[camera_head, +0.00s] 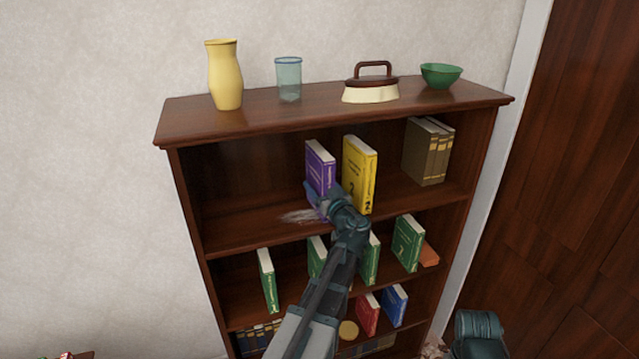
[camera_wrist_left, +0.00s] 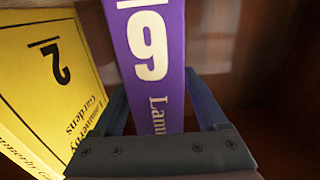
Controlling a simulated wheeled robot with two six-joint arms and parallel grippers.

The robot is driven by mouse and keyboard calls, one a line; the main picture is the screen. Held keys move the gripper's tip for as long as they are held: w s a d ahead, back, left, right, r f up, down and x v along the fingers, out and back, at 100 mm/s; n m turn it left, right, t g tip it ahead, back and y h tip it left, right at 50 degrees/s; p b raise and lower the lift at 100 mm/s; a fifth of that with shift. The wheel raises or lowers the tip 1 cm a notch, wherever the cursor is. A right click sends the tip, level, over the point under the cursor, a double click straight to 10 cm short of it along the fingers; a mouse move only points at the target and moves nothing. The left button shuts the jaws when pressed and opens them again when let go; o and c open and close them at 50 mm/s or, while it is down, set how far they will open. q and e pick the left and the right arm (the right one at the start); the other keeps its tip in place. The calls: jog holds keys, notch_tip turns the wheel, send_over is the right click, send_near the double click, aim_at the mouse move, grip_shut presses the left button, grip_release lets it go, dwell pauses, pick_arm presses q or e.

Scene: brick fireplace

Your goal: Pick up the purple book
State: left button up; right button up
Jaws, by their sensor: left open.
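The purple book (camera_head: 319,166) stands upright on the upper shelf, left of a yellow book. In the left wrist view the purple book (camera_wrist_left: 150,65) shows its spine with a white 9. My left gripper (camera_head: 318,198) is at the lower part of this book. In the left wrist view the left gripper (camera_wrist_left: 160,98) is open, with one finger on each side of the spine. A gap shows between the right finger and the book. The book's lower end is hidden behind the gripper body. My right gripper is not in view.
The yellow book (camera_head: 359,173) stands close beside the purple one. Brown books (camera_head: 427,152) stand at the shelf's right end. A vase (camera_head: 225,75), glass (camera_head: 289,80), iron (camera_head: 371,85) and green bowl (camera_head: 441,75) are on top. The shelf's left part is free.

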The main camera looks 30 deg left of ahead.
pick_arm(q)
jog(key=shift+w+a, duration=0.2)
jog(key=shift+a, duration=0.05)
jog(key=shift+s, duration=0.1)
grip_shut()
dwell(1.2)
